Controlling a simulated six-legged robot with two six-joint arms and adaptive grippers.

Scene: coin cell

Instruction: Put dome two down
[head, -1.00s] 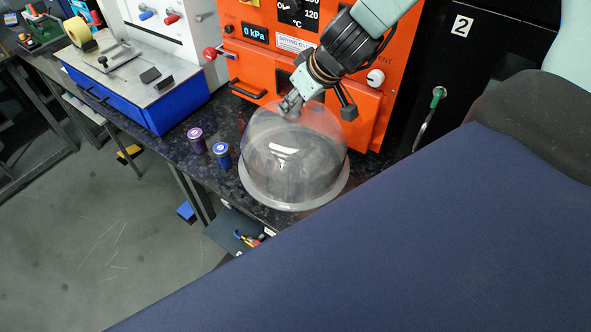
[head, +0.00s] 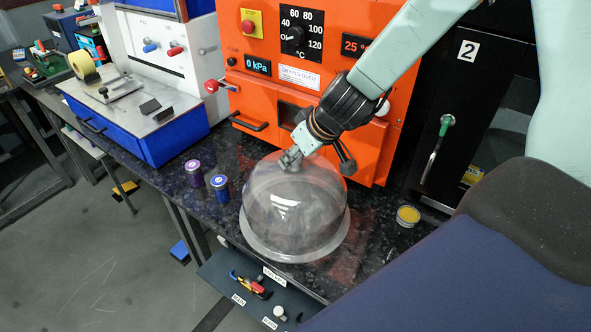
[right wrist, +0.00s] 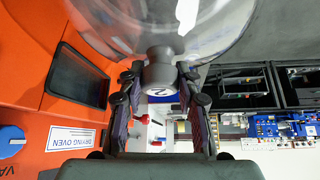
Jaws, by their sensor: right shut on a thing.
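Dome two is a clear glass dome (head: 295,215) with a pale rim, upright in front of the orange oven in the head view. Its grey knob (right wrist: 160,70) bears a "2" in the right wrist view. My right gripper (head: 291,158) is above the dome and shut on that knob. The dome's rim shows over the dark speckled counter (head: 365,240), close to the counter's front edge. I cannot tell whether the rim touches the counter. My left gripper is not in view.
A purple can (head: 194,173) and a blue can (head: 219,187) stand just left of the dome. A yellow tin (head: 408,216) stands to its right. The orange drying oven (head: 300,100) is behind. An open drawer (head: 245,305) with tools is below the counter edge.

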